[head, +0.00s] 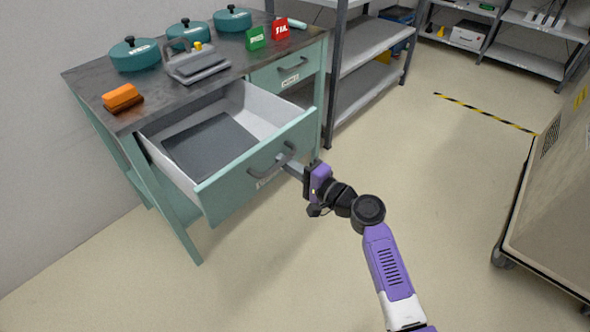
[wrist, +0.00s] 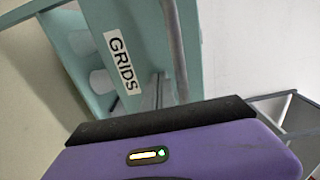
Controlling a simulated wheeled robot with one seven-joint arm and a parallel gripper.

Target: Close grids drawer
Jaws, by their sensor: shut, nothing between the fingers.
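The grids drawer (head: 262,158) is pulled out of the teal workbench (head: 95,80), and its grey inner bottom shows. Its front has a dark bar handle (head: 272,164) and a white label, which reads GRIDS in the wrist view (wrist: 121,62). My gripper (head: 290,168) is shut and empty, with its fingertips at the drawer front by the right end of the handle. I cannot tell whether they touch it.
A second drawer (head: 288,76) beside it is shut. On the bench top stand teal lidded pots (head: 134,54), a grey device (head: 196,65), an orange block (head: 123,97), and green and red signs (head: 281,29). A grey shelf (head: 362,60) stands right; a cart (head: 550,190) is far right. Floor between is clear.

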